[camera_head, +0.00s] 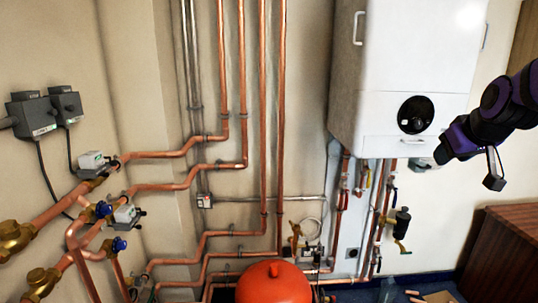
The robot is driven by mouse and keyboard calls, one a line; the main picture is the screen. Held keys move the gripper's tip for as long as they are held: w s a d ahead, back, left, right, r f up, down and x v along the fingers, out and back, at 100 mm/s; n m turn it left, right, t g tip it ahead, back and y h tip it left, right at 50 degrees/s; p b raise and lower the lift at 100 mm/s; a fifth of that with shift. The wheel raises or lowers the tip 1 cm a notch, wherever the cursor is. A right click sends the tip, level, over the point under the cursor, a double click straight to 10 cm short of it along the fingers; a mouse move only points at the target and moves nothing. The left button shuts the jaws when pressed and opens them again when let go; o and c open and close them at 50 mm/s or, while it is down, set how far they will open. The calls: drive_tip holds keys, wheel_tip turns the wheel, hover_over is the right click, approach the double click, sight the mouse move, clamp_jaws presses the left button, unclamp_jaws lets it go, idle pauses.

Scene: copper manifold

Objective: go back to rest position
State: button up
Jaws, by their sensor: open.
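My gripper (442,152) is at the end of my black and purple arm at the right, in front of the white boiler's lower right corner. It points left and down. Its jaws are open and I see nothing held in them. The fingertips are dark and small, so their detail is hard to make out. A small dark box on a thin bracket hangs below my wrist.
The white boiler (385,90) hangs on the wall close to my gripper. Copper pipes (243,80) and valves (98,211) fill the left and middle. A red tank (272,284) stands below. A brown wooden cabinet (505,250) is at lower right. Bare wall lies between.

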drive_tip(key=s+a+g, duration=0.1)
drive_tip(key=s+a, duration=0.2)
drive_tip(key=s, duration=0.5)
drive_tip(key=s+a+g, duration=0.1)
drive_tip(key=s+a, duration=0.2)
drive_tip(key=s, duration=0.5)
drive_tip(key=s+a+m+g, duration=0.1)
drive_tip(key=s+a, duration=0.3)
drive_tip(key=s, duration=0.4)
drive_tip(key=shift+y, duration=0.4)
drive_tip(key=shift+w+r, duration=0.1)
